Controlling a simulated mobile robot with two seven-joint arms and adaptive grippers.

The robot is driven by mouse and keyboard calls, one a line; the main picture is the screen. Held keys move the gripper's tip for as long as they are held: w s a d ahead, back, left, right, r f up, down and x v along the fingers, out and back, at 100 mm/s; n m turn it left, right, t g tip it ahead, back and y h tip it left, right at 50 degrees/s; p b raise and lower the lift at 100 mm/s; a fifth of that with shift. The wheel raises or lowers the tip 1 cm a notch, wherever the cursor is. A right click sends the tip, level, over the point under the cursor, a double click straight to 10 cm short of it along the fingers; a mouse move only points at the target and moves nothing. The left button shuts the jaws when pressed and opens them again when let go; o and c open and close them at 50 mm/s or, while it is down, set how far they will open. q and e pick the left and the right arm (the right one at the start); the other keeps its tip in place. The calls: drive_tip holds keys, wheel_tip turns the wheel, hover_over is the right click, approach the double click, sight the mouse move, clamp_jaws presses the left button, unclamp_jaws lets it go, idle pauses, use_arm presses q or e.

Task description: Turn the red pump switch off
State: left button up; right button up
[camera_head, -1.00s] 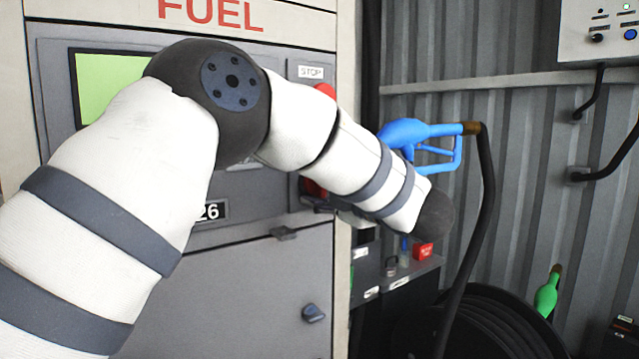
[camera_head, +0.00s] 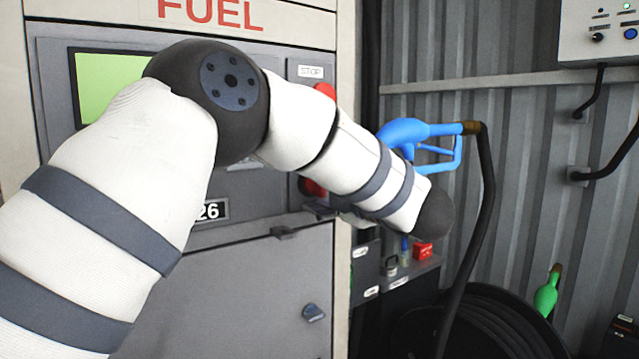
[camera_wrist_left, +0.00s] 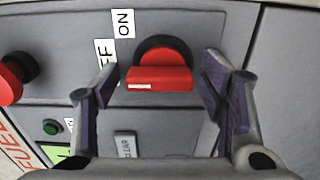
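The red pump switch (camera_wrist_left: 160,72) is a red turning handle on a dark round base, on the grey pump panel. In the left wrist view its bar lies level across the picture, with a white mark on its lower edge. The ON label (camera_wrist_left: 123,23) is at its upper left; the OFF label (camera_wrist_left: 103,53) is partly hidden by a finger. My left gripper (camera_wrist_left: 163,78) is open, one finger on each side of the switch, with gaps visible. In the head view my left arm covers most of the switch (camera_head: 313,187). My right gripper is not in view.
The red stop button (camera_head: 325,90) is above the switch, partly behind my arm; it also shows in the left wrist view (camera_wrist_left: 12,80). A blue fuel nozzle (camera_head: 405,132) with a black hose hangs to the right. A small red box (camera_head: 423,251) sits below it.

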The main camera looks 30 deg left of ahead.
use_arm(q)
drive_tip(key=v, duration=1.2)
drive_tip(key=shift+f, duration=0.1)
